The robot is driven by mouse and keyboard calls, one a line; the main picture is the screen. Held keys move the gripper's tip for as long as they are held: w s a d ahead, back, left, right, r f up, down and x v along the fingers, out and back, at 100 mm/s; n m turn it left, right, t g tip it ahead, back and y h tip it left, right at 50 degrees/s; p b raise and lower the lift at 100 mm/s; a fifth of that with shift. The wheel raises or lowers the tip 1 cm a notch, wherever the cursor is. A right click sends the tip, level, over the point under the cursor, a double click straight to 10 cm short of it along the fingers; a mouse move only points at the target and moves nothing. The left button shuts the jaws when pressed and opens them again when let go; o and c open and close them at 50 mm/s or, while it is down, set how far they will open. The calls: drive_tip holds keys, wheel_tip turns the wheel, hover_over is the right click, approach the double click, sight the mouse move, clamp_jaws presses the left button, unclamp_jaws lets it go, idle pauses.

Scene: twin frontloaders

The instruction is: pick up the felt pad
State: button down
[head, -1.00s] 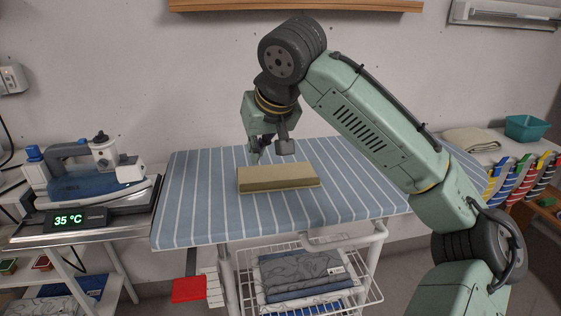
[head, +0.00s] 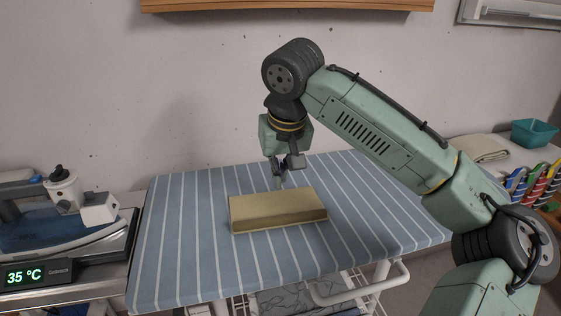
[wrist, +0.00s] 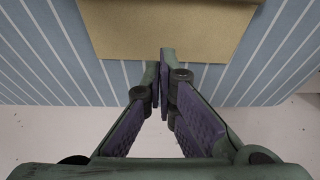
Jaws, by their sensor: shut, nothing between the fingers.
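A khaki, flat rectangular block (head: 278,214), which looks like the felt pad, lies flat on the blue striped ironing board (head: 180,240). It also shows at the top of the wrist view (wrist: 165,25). My gripper (head: 280,184) points down just behind the block's far long edge, near its middle. In the wrist view my gripper's fingertips (wrist: 163,56) are together and empty, overlapping the block's edge in the picture. I cannot tell whether they touch the block or the board.
An iron (head: 60,215) stands on a station at the left with a 35 °C display. A folded beige cloth (head: 480,148) and a teal bin (head: 534,132) lie at the right. The wall is close behind the board. The striped cover around the block is clear.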

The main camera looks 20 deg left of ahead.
sight(281, 208)
drive_tip(key=p+x, duration=0.1)
drive_tip(key=x, duration=0.4)
drive_tip(key=shift+f, duration=0.15)
drive_tip(key=s+d, duration=0.1)
drive_tip(key=s+d+p, duration=0.1)
drive_tip(key=shift+s, duration=0.6)
